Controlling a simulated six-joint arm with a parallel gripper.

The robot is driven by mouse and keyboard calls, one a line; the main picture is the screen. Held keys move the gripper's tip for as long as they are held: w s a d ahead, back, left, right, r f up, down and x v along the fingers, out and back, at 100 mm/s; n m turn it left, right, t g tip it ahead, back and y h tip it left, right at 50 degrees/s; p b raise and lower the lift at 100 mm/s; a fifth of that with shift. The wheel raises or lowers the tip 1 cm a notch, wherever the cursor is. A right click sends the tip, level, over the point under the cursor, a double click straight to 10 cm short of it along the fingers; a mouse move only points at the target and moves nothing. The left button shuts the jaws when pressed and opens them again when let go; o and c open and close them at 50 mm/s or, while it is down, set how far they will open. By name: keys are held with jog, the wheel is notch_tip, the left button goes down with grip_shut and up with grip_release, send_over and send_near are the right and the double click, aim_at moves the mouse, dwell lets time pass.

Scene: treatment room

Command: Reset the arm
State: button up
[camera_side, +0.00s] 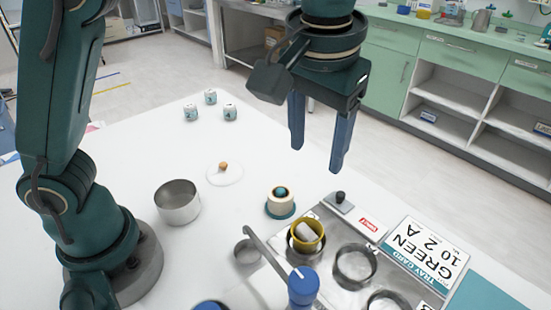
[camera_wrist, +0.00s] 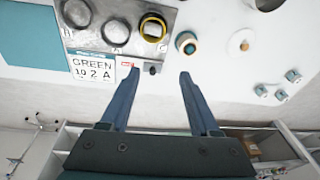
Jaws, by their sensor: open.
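My gripper (camera_side: 319,160) is open and empty, high above the far part of the white table. Its two blue fingers point down and stand apart, and they also show in the wrist view (camera_wrist: 156,76). Below it is a metal tray (camera_side: 322,222) with several round wells. A yellow ring-shaped cup (camera_side: 307,235) with a pale piece inside sits in one well, and it also shows in the wrist view (camera_wrist: 153,29). A cream and teal round piece (camera_side: 280,202) stands on the table beside the tray. Nothing touches the fingers.
A metal bowl (camera_side: 178,202), a white lid with an orange knob (camera_side: 224,173) and several small white jars (camera_side: 211,97) are on the table. A blue-topped post (camera_side: 303,285) with a grey arm stands by the tray. A GREEN tray card (camera_side: 428,251) lies right. Green cabinets (camera_side: 440,60) stand behind.

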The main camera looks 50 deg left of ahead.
jog(key=s+a+r+n+t, duration=0.1)
jog(key=s+a+r, duration=0.15)
jog(key=a, duration=0.25)
jog(key=s+a+r+t, duration=0.1)
jog(key=s+a, duration=0.2)
jog(key=a, duration=0.2)
jog(key=s+a+f+m+t+h, duration=0.1)
jog(key=s+a+f+m, duration=0.1)
jog(key=s+f, duration=0.3)
jog(key=shift+s+f+t, duration=0.4)
jog(key=shift+f, duration=0.5)
